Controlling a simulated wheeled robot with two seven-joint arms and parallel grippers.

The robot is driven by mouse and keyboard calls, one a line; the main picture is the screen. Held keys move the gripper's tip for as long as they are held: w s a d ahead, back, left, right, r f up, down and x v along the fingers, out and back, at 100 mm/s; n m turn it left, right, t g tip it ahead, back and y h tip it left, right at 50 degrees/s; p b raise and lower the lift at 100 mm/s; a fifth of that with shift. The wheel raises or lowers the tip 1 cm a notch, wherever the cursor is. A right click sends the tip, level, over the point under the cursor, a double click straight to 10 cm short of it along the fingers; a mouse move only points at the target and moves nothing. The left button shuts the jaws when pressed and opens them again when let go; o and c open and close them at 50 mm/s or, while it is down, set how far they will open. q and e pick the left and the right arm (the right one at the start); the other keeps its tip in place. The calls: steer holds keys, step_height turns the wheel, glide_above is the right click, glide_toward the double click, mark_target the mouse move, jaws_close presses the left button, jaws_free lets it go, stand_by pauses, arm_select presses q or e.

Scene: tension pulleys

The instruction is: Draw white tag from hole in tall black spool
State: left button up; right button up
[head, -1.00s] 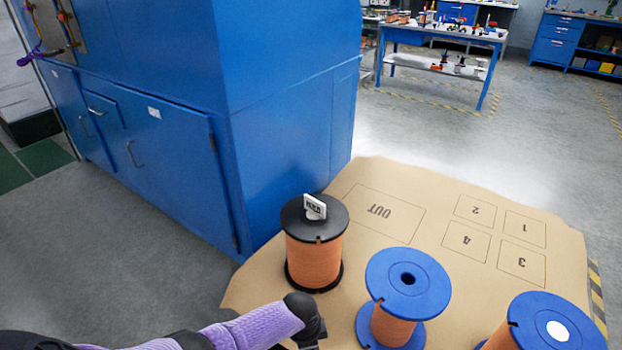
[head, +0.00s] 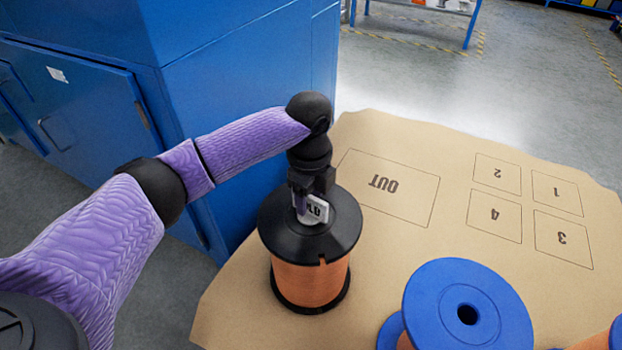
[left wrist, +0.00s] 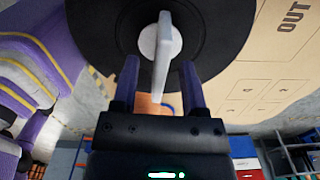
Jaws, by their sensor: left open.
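The tall black spool (head: 338,235), wound with orange, stands upright on the brown sheet. The white tag (head: 314,211) with dark lettering stands up from the middle of its top. My left gripper (head: 302,203) is above the spool top, right beside the tag in the head view and partly covering it. In the left wrist view the white tag (left wrist: 160,48) stands on the black spool top (left wrist: 210,40), and the open fingers of my left gripper (left wrist: 158,82) lie to either side of its near end. The hole is hidden under the tag. My right gripper is out of view.
A blue spool (head: 470,305) with an open centre hole stands at front right, another at the right edge. The brown sheet (head: 400,250) has an OUT box and several numbered boxes, all empty. A blue cabinet (head: 250,75) rises close behind the left arm.

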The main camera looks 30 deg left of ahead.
arm_select(q)
step_height(320, 180, down, 2)
steer(key=shift+f+b, duration=0.2)
steer(key=shift+b, duration=0.2)
steer(key=shift+r, duration=0.1)
jaws_close()
